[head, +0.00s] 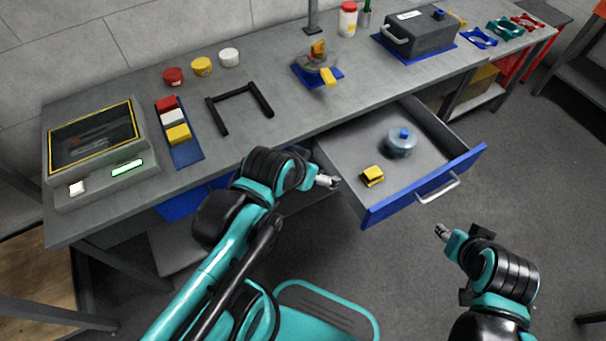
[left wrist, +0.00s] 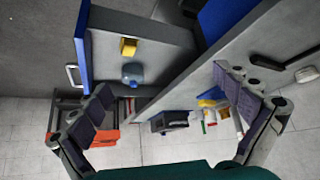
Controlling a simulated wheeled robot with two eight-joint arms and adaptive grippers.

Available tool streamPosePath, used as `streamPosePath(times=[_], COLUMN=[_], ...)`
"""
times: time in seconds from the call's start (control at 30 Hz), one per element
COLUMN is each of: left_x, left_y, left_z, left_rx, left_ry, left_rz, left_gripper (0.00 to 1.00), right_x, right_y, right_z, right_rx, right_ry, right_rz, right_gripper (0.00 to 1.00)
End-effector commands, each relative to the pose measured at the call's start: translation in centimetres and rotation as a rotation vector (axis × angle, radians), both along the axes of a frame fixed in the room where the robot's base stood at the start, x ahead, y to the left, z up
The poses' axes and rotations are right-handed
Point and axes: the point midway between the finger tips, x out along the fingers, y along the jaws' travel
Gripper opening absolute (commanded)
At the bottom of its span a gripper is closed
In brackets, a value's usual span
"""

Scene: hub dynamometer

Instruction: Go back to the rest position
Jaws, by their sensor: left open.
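My left gripper (head: 328,182) is open and empty beside the left wall of the pulled-out drawer (head: 345,153). In the left wrist view the two wide-spread fingers of my left gripper (left wrist: 162,82) frame the drawer and bench, with nothing between them. My right gripper (head: 442,231) hangs over the floor, right of the blue drawer front; it is too small to tell whether its jaws are open. In the drawer lie a yellow block (head: 372,176) and a grey round part with a blue knob (head: 401,142). Both also show in the left wrist view.
The grey bench (head: 236,149) carries a tester with a screen (head: 92,137), a black frame (head: 239,107), a blue tray of blocks (head: 185,153), coloured jars, a fixture (head: 318,68) and a dark box (head: 420,33). The open drawer juts out between my arms.

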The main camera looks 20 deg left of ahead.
Motion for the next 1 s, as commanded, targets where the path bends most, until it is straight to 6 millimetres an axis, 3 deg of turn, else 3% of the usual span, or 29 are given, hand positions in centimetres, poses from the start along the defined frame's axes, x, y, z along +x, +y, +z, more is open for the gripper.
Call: streamPosePath(times=[0.1,0.2,1.0], left_x=[-1.6,-2.0,-1.9], left_y=[0.7,0.9,0.8], left_z=[-0.3,-0.4,-0.4], left_rx=[0.011,0.013,0.013], left_ry=[0.013,0.018,0.017], left_rz=[0.029,0.038,0.035], left_gripper=[1.00,1.00,1.00], right_x=[0.0,0.0,0.0], right_y=[0.0,0.0,0.0], right_z=[0.0,0.0,0.0], right_rx=[0.000,0.000,0.000], right_ry=[0.000,0.000,0.000], right_rz=[0.000,0.000,0.000], right_gripper=[0.40,0.40,0.40])
